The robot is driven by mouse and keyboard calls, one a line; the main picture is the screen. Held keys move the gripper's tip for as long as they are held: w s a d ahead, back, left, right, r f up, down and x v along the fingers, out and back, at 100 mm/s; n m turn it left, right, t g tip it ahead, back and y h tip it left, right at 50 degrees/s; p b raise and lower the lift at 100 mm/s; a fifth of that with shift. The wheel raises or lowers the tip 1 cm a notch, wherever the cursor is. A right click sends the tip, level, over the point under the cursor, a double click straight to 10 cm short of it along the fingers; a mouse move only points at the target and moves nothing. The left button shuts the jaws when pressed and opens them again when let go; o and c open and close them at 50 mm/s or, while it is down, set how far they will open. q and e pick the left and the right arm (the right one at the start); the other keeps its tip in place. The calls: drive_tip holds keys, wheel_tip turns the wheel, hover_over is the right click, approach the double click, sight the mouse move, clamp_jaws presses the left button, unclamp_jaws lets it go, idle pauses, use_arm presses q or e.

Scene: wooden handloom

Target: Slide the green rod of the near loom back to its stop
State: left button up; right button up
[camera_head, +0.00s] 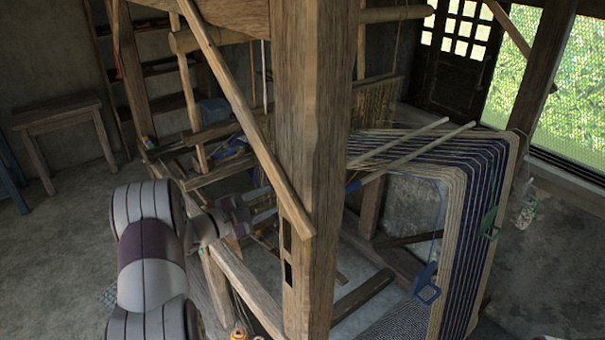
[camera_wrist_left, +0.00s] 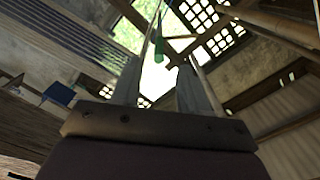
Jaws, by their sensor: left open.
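My left gripper (camera_head: 268,206) comes in from the left and points right, toward the thick wooden post. It is open; the post and a slanted brace partly cover its reach. In the left wrist view a green piece (camera_wrist_left: 159,48) shows between the two finger lines, beyond the gripper; it may be the green rod's end. I see no contact with it. My right gripper is not in view.
The upright post (camera_head: 312,130) and slanted brace (camera_head: 240,100) stand close by the left gripper. The striped warp (camera_head: 478,190) drops at the right, with a blue hanging piece (camera_head: 425,284) and a green one (camera_head: 489,222). A wooden stool (camera_head: 60,118) stands at the back left.

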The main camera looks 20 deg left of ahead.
use_arm(q)
drive_tip(key=shift+m+h, duration=0.3)
drive_tip(key=p+x, duration=0.1)
drive_tip(key=x, duration=0.3)
drive_tip(key=p+x, duration=0.2)
drive_tip(key=x, duration=0.2)
drive_tip(key=d+r+p+x, duration=0.1)
drive_tip(key=p+x, duration=0.1)
drive_tip(key=x, duration=0.2)
drive_tip(key=shift+s+r, duration=0.1)
drive_tip(key=shift+s, duration=0.1)
drive_tip(key=shift+w+d, duration=0.25)
drive_tip(key=shift+d, duration=0.05)
drive_tip(key=shift+a, duration=0.1)
drive_tip(key=c, duration=0.8)
clamp_jaws()
